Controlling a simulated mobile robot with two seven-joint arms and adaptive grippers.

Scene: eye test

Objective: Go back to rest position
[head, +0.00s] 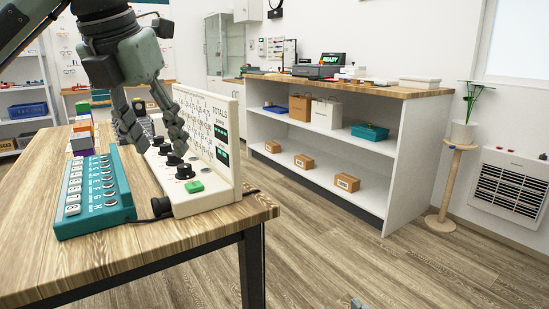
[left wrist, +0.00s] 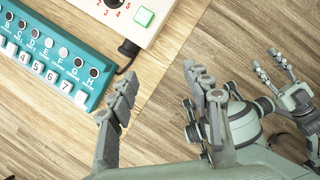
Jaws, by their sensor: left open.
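My left gripper (head: 152,140) comes down from the upper left in the head view. It is open, its fingers spread, in front of the white panel box and above its black knobs. I cannot tell whether it touches the box. In the left wrist view its open fingers (left wrist: 163,90) show over the wooden table top, with nothing between them. Another greenish-grey gripper (left wrist: 272,66), which looks like my right one, shows at the right of that view, over the floor; its opening is unclear. Only a small grey tip (head: 356,304) shows at the bottom of the head view.
The white panel box (head: 220,150) with a green button stands on the wooden table (head: 140,262). A teal button box (head: 95,200) lies beside it, a black cable between. A white shelf counter (head: 395,150) stands behind. Floor (head: 330,255) right of the table is clear.

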